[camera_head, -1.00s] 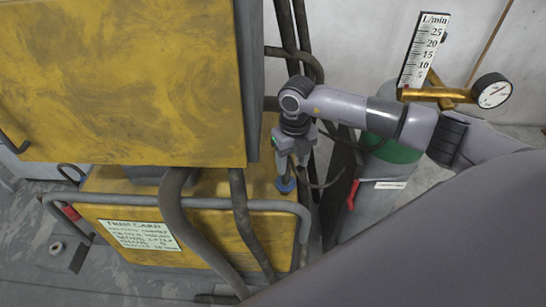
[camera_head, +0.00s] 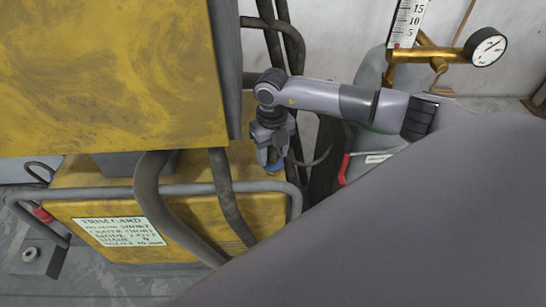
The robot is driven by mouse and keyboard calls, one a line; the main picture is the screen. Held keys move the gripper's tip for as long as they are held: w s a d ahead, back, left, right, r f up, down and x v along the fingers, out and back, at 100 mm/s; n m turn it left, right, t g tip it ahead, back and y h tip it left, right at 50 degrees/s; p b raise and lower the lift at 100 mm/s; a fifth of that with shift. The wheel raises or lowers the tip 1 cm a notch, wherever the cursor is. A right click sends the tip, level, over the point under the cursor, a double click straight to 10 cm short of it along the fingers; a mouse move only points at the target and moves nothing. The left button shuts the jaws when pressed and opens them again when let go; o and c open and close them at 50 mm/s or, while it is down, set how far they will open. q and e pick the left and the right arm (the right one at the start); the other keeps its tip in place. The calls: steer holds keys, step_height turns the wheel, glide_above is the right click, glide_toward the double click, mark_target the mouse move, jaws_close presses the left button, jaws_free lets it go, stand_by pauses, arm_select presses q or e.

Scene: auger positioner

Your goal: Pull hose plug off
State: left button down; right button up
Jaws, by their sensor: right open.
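My left gripper is not in view.
A large yellow cabinet (camera_head: 110,75) stands at the left. A grey rail (camera_head: 215,188) and thick dark hoses (camera_head: 150,195) run in front of the lower yellow cabinet (camera_head: 115,188). A gas cylinder (camera_head: 372,75) with a gauge (camera_head: 486,46) stands right.

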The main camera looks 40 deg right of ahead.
jaws_close()
steer(key=shift+r, duration=0.1)
steer(key=shift+r+p, duration=2.4)
steer(key=shift+r, duration=0.5)
